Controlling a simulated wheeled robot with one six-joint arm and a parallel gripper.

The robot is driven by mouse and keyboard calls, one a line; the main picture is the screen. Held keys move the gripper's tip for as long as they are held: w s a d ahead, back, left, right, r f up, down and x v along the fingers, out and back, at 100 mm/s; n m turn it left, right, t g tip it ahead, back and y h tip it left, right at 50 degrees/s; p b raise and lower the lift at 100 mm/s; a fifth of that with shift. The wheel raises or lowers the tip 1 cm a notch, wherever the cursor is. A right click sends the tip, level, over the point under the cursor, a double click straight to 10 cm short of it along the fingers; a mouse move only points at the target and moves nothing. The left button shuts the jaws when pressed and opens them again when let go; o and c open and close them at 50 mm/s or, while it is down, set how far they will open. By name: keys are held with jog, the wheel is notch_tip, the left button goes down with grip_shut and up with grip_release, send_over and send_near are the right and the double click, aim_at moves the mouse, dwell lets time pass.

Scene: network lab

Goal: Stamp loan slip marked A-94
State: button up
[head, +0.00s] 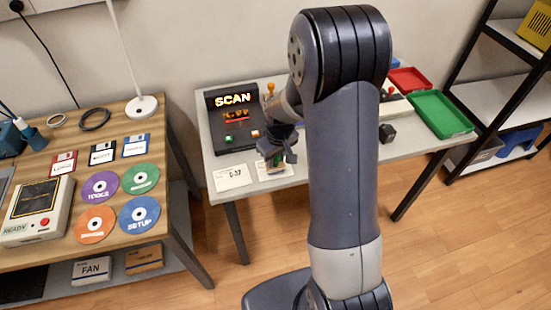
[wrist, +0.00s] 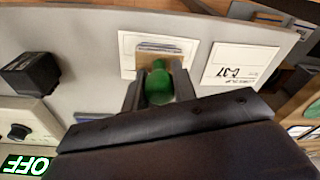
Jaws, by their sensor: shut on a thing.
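My gripper (wrist: 158,80) is shut on a green-handled stamp (wrist: 158,88). I cannot tell whether the base touches the paper. In the head view my gripper (head: 278,154) is low over the near left part of the grey table, above the same slip (head: 268,176). A second slip (wrist: 238,64) marked C-37 lies beside it; it also shows in the head view (head: 233,178). I cannot read A-94 on any slip.
A dark box with a lit SCAN sign (head: 233,100) stands behind the slips. A small black block (head: 387,133), red tray (head: 408,80) and green tray (head: 441,113) are to the right. A wooden table (head: 165,170) at left holds discs and floppies.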

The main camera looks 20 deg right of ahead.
jog(key=shift+r+p, duration=1.55)
jog(key=shift+r, duration=1.05)
jog(key=shift+w, duration=0.15)
